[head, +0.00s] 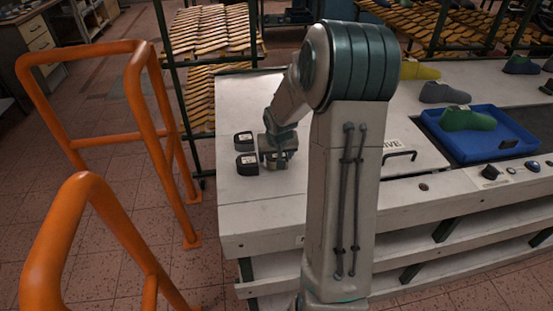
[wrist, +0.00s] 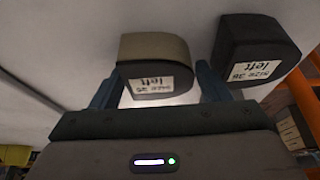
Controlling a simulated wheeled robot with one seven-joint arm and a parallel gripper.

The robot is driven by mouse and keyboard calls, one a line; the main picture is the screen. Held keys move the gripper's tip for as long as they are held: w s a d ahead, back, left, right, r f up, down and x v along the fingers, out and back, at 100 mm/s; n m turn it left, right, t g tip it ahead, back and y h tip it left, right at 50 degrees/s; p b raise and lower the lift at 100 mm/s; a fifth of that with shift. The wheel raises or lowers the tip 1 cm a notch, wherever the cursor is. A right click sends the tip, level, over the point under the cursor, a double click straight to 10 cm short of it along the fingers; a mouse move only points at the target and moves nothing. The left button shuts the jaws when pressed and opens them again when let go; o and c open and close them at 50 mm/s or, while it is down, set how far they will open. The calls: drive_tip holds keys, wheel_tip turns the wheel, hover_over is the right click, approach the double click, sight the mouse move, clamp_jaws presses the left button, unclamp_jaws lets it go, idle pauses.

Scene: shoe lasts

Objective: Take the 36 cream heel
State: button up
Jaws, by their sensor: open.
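In the wrist view a heel block with a cream-tan top (wrist: 153,48) and a dark labelled face sits between the two fingers of my gripper (wrist: 158,88). Its label reads "left" with a size, upside down; the digits are hard to read. My gripper is open, with a finger at each side of this heel. A black heel (wrist: 256,50) with a similar "left" label stands to its right. In the head view my gripper (head: 278,160) is low over the bench beside two dark-looking heels, a rear one (head: 243,142) and a front one (head: 247,163).
The heels stand on the left end of the white bench (head: 240,105). Orange rails (head: 140,100) stand to the left. A blue tray (head: 480,154) with a green last (head: 467,119) lies at the right, near grey (head: 445,93) and yellow (head: 420,71) lasts. Racks stand behind.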

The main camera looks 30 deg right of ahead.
drive_tip(key=c, duration=0.8)
drive_tip(key=shift+r, duration=0.2)
